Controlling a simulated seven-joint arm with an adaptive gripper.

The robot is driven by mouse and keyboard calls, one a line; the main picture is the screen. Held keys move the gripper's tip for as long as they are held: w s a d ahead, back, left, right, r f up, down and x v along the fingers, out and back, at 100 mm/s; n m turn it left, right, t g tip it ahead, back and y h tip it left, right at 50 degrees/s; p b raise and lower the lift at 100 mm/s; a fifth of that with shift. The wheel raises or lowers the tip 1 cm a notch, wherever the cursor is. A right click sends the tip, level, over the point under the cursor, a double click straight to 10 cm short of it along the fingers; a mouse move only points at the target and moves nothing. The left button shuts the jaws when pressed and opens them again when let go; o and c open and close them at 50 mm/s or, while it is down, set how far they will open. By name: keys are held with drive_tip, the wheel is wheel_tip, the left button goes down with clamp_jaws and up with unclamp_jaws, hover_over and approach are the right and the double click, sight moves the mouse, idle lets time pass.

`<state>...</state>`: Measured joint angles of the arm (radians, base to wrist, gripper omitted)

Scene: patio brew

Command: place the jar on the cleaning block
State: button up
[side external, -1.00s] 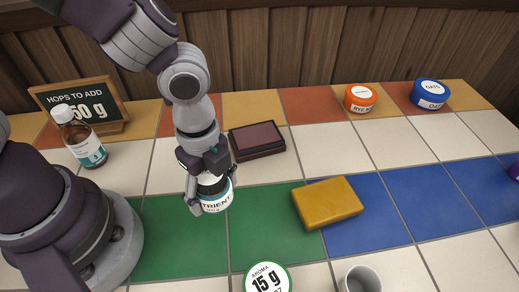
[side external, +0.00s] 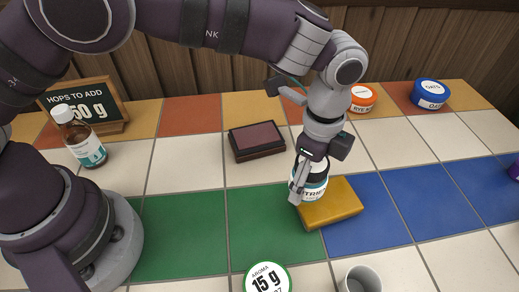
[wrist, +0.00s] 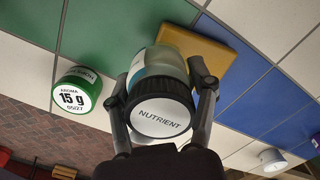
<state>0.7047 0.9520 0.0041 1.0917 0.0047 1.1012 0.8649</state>
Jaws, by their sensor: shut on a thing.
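The jar (side external: 314,191) has a black lid reading NUTRIENT and a white and teal label. My gripper (side external: 308,180) is shut on it, with one finger on each side in the wrist view (wrist: 160,90). The jar is upright in the side view, at the left part of the yellow cleaning block (side external: 341,205). The block lies flat across the green and blue tiles, and it also shows behind the jar in the wrist view (wrist: 212,52). The jar hides part of the block, and I cannot tell whether its base touches it.
A dark pad with a maroon top (side external: 257,140) lies behind left. A green-rimmed aroma tin (side external: 267,279) and a white cup (side external: 362,279) stand in front. An orange tin (side external: 362,99) and a blue tin (side external: 430,94) stand at the back. A brown bottle (side external: 81,138) is left.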

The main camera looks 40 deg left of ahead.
sight(313, 191)
drive_tip(key=shift+w+d, duration=0.4)
drive_tip(key=shift+w, duration=0.05)
drive_tip(key=shift+w+f, duration=0.1)
drive_tip(key=shift+f, duration=1.65)
drive_tip(key=shift+f, duration=0.2)
drive_tip(key=o, duration=1.2)
drive_tip(key=shift+r, duration=0.1)
